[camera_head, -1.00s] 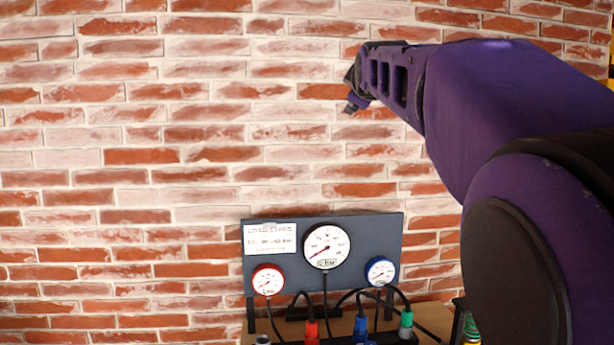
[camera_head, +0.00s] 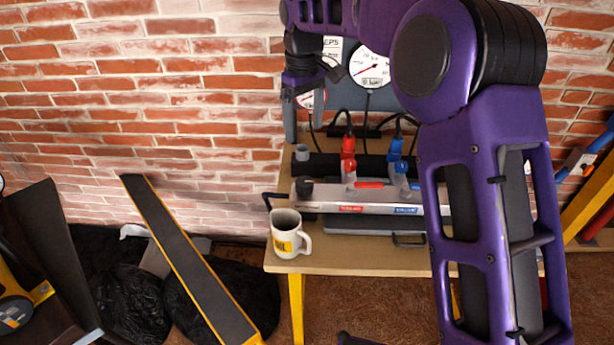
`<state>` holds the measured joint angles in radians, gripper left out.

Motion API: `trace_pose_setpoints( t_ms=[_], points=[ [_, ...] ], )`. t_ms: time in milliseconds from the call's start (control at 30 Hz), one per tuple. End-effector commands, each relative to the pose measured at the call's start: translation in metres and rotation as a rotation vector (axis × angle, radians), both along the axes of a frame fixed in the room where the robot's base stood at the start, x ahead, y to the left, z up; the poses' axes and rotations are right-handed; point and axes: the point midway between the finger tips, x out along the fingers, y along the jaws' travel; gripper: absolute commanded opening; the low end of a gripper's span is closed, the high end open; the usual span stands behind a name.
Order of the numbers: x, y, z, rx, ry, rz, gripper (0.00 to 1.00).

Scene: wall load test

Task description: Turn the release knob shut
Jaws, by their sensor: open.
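A silver pump body (camera_head: 385,207) with a red and a blue label lies along the wooden table (camera_head: 340,262). A dark round knob (camera_head: 304,186) sits at its left end; it looks like the release knob, but how far it is turned cannot be told. My gripper (camera_head: 305,92) hangs at the top middle, in front of the gauge board and above the table's left part. Its jaws are open and empty, clear of the knob in the picture. My purple arm hides the right part of the table and of the pump.
A white mug (camera_head: 288,235) stands at the table's front left, close to the knob. Red (camera_head: 348,158) and blue (camera_head: 395,160) hose couplings stand behind the pump. A large gauge (camera_head: 368,68) is on the back board. A dark yellow-edged beam (camera_head: 190,260) leans at left over black bags (camera_head: 130,300).

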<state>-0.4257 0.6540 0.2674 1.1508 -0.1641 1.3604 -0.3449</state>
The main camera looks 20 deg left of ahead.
Motion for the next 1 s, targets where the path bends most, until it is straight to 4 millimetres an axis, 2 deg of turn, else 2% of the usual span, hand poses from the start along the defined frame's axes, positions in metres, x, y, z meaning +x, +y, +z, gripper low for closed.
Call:
trace_pose_setpoints(
  t_ms=[600, 800, 1000],
  points=[
    [0.0, 0.0, -0.13, -0.001, 0.0, 0.002, 0.86],
    [0.0, 0.0, -0.154, 0.001, -0.003, 0.002, 0.86],
    [0.0, 0.0, -0.162, 0.002, -0.003, 0.001, 0.86]
  ],
)
